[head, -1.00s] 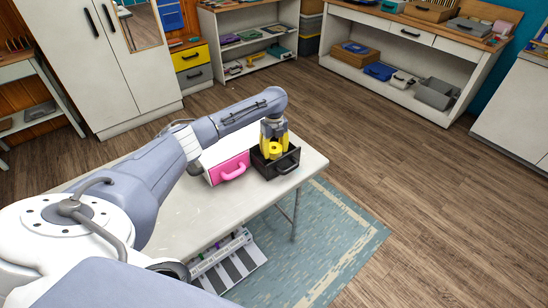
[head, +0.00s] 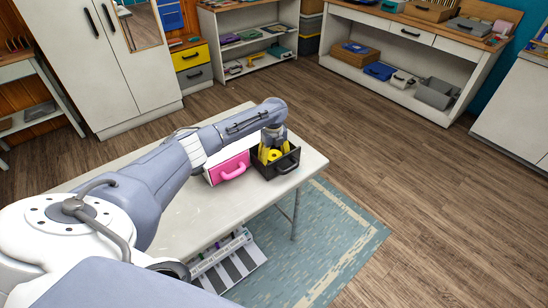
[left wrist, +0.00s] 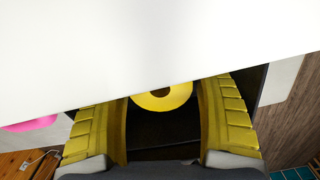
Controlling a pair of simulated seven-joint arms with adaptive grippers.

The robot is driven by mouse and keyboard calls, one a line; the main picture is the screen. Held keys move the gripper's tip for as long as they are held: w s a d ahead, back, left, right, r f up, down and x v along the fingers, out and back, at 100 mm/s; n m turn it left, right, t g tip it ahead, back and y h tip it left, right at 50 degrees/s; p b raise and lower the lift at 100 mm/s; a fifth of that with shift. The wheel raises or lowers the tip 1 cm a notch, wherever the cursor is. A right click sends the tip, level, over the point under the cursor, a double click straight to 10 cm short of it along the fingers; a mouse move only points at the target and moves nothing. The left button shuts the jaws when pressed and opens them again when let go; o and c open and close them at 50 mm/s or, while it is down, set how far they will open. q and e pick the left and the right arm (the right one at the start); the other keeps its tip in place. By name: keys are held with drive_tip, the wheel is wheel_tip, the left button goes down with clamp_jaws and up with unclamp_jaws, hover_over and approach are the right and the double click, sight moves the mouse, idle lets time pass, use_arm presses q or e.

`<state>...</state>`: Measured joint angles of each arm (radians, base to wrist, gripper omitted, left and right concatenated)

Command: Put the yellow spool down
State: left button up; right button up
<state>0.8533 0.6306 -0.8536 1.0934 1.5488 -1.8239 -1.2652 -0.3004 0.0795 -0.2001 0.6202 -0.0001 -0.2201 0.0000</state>
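The yellow spool (head: 274,155) is down inside the open black drawer (head: 262,168) on the table. My left gripper (head: 273,152) points down into that drawer, with its yellow fingers on both sides of the spool. In the left wrist view the spool (left wrist: 163,98) sits between the two fingers, with very little room at its sides. A white surface hides the fingertips and the spool's far part there, so I cannot tell whether the fingers touch it. My right gripper is not in view.
A blue rug (head: 335,240) lies on the floor. Shelves and cabinets line the far walls.

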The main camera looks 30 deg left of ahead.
use_arm(q)
wheel_tip(320, 180, up, 12)
drive_tip(key=shift+r, duration=0.2)
idle(0.7)
idle(0.3)
